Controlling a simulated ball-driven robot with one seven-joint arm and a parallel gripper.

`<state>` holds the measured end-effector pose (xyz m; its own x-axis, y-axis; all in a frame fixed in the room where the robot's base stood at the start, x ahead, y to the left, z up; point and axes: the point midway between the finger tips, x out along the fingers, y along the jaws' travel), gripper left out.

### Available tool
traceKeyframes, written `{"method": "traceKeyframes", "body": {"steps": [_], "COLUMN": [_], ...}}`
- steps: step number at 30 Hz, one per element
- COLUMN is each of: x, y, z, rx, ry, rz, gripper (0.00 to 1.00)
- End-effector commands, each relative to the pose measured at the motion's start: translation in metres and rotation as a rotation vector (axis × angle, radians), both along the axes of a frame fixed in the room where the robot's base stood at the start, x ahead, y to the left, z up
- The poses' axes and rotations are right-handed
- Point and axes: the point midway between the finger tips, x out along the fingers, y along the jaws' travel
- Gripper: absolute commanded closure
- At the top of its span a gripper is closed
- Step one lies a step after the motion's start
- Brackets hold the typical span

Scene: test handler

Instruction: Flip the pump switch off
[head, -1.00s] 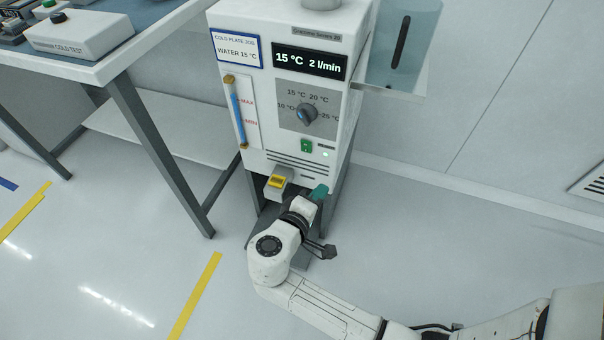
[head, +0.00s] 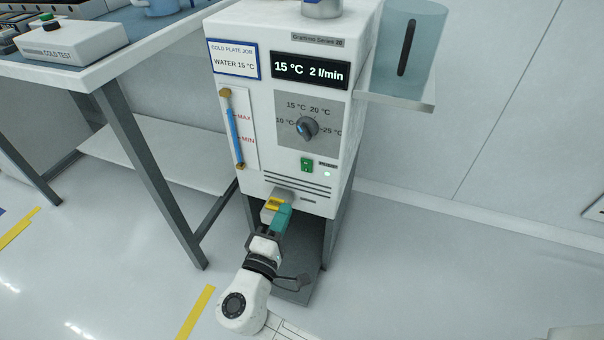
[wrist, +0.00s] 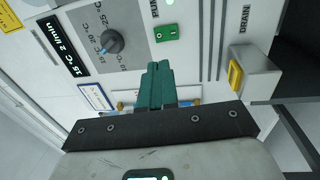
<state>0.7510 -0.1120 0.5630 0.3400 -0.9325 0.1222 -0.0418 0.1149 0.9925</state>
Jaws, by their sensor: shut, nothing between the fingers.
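The pump switch (head: 306,165) is a small green rocker on the front of the white chiller unit (head: 270,115), below the dial. A lit pale green lamp (head: 327,174) sits to its right. The switch also shows in the wrist view (wrist: 166,33), just beyond my fingertips. My gripper (head: 285,211) has teal fingers, shut and empty. It is below the switch in the head view, in front of the yellow drain handle (head: 274,203), partly covering it. In the wrist view my fingers (wrist: 157,68) appear apart from the switch, pointing toward the panel.
The drain block with its yellow part shows at the right of the wrist view (wrist: 236,76). A temperature dial (head: 307,128) is above the switch. A workbench (head: 90,70) stands left, and a clear container (head: 408,50) sits on a side shelf. Floor at right is clear.

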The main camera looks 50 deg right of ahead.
Motion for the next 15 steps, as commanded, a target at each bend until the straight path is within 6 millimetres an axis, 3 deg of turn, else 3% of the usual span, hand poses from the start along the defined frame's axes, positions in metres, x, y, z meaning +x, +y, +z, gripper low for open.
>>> {"method": "traceKeyframes", "body": {"steps": [15], "x": [0.032], "y": [-0.091], "z": [0.010], "rx": [0.001], "ry": [-0.002], "rz": [-0.005], "gripper": [1.00]}}
